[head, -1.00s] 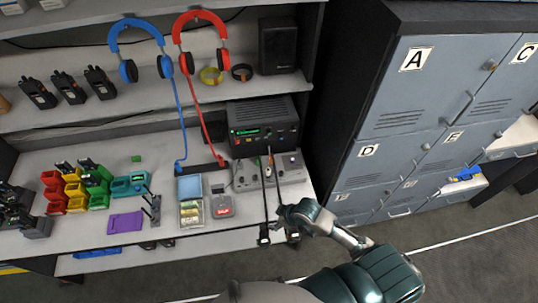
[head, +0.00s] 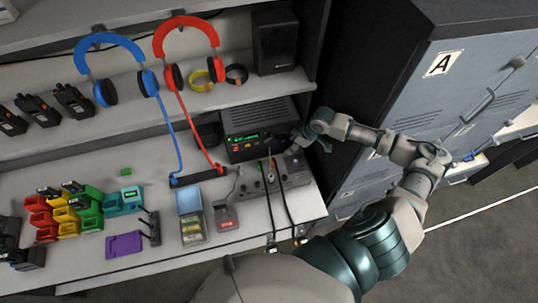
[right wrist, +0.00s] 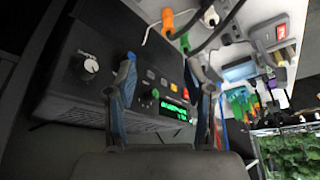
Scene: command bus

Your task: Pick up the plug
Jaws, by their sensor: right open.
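Two black cables run down from a grey connector box (head: 294,170) on the bench. In the right wrist view an orange connector (right wrist: 168,22) and a white one (right wrist: 210,16) show at the top. My right gripper (head: 303,141) is in front of the black radio unit (head: 245,142), above and behind the connector box. In the right wrist view my right gripper (right wrist: 162,72) has its fingers apart with nothing between them, facing the radio's panel. My left gripper is not in view.
Blue headphones (head: 110,47) and red headphones (head: 184,35) stand on the shelf, their cords reaching the bench. Coloured bins, a purple piece (head: 124,244) and a small card box (head: 191,232) occupy the bench's left and middle.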

